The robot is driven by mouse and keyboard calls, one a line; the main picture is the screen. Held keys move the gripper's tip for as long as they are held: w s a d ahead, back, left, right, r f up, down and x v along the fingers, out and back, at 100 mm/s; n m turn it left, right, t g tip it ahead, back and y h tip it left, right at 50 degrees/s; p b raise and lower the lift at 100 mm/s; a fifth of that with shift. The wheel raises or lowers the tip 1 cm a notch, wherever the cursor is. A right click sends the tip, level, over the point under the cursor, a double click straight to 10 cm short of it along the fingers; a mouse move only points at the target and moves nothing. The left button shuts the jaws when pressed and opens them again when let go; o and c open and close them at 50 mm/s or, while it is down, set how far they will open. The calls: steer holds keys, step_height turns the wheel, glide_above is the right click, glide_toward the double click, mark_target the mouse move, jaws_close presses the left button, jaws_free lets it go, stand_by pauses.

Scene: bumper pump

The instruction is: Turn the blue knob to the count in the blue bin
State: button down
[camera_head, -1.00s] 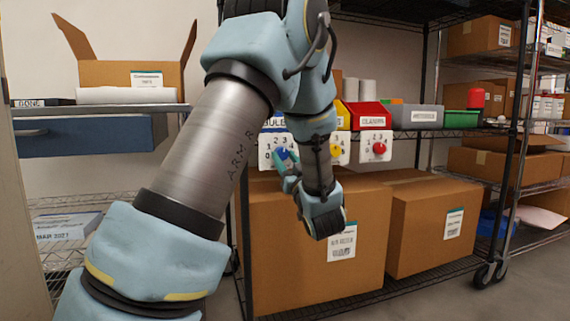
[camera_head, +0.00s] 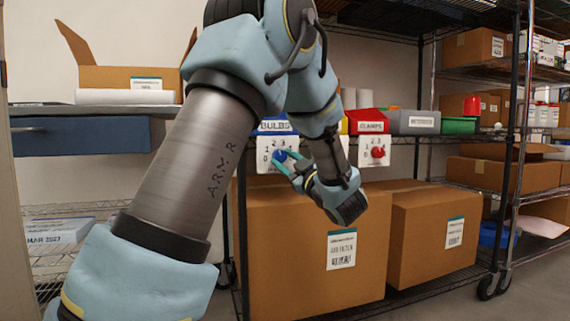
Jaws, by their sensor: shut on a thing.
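The blue knob (camera_head: 280,156) sits on a white dial card (camera_head: 264,160) with numbers around it, below the blue bin. The blue bin (camera_head: 276,126), labelled BULBS, stands on the shelf above; its contents cannot be seen, and my arm covers part of it. My gripper (camera_head: 285,161), with teal fingers, reaches the knob from the lower right and is shut on it. The knob's pointer is too small to read, and the fingers hide part of the dial.
A red bin (camera_head: 366,121) labelled CLAMPS, a grey bin (camera_head: 414,122) and a green bin (camera_head: 459,126) stand to the right. A red knob (camera_head: 378,152) is on its own card. Large cardboard boxes (camera_head: 290,262) fill the space below my gripper.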

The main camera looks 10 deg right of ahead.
stand_by(0.3)
steer(key=shift+c, duration=2)
jaws_free()
steer(key=p+v, duration=0.2)
steer(key=v, duration=0.8)
steer(key=shift+s+d+f, duration=0.15)
steer(key=shift+s, duration=0.2)
